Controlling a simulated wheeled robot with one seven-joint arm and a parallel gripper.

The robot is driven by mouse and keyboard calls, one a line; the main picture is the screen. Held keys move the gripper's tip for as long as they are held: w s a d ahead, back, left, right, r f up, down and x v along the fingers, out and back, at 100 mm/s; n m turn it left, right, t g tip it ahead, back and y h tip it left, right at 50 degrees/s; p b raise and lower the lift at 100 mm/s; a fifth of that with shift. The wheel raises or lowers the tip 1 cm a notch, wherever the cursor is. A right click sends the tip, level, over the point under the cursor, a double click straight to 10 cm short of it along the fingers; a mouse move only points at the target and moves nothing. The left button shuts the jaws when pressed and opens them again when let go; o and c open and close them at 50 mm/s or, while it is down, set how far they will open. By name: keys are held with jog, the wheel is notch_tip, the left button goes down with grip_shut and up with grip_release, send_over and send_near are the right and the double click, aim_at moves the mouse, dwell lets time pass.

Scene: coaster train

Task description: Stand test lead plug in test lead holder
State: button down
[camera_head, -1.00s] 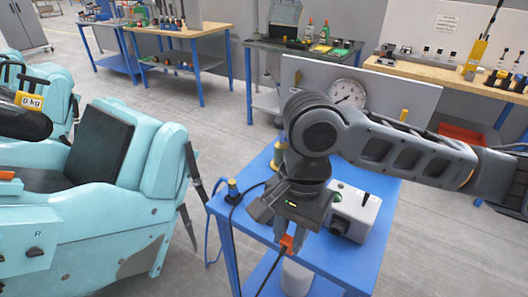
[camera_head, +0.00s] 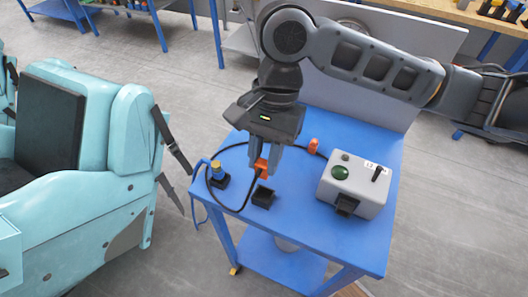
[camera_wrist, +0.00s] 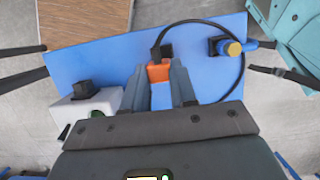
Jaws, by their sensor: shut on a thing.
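My gripper (camera_head: 261,160) is shut on the orange test lead plug (camera_head: 262,167). The plug also shows between the fingers in the wrist view (camera_wrist: 159,71). A black cable hangs from it and loops left over the blue table. A small black square holder (camera_head: 263,198), which looks like the test lead holder, stands on the table just in front of and below the plug in the head view. The plug looks apart from it; the exact height gap is unclear. In the wrist view, a black shape lies just past the plug, partly crossed by cable.
Left on the blue table (camera_head: 316,228), a blue and yellow plug (camera_head: 216,170) stands in a black base. Another orange piece (camera_head: 313,146) is behind. A grey box (camera_head: 352,187) with a green button stands right. A turquoise seat (camera_head: 100,165) is beyond the table's left side.

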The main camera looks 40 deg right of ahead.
aim_at(265, 175)
jog(key=shift+f, duration=2.85)
jog(key=shift+f, duration=1.55)
jog(key=c, duration=0.8)
grip_release()
jog(key=shift+v, duration=3.85)
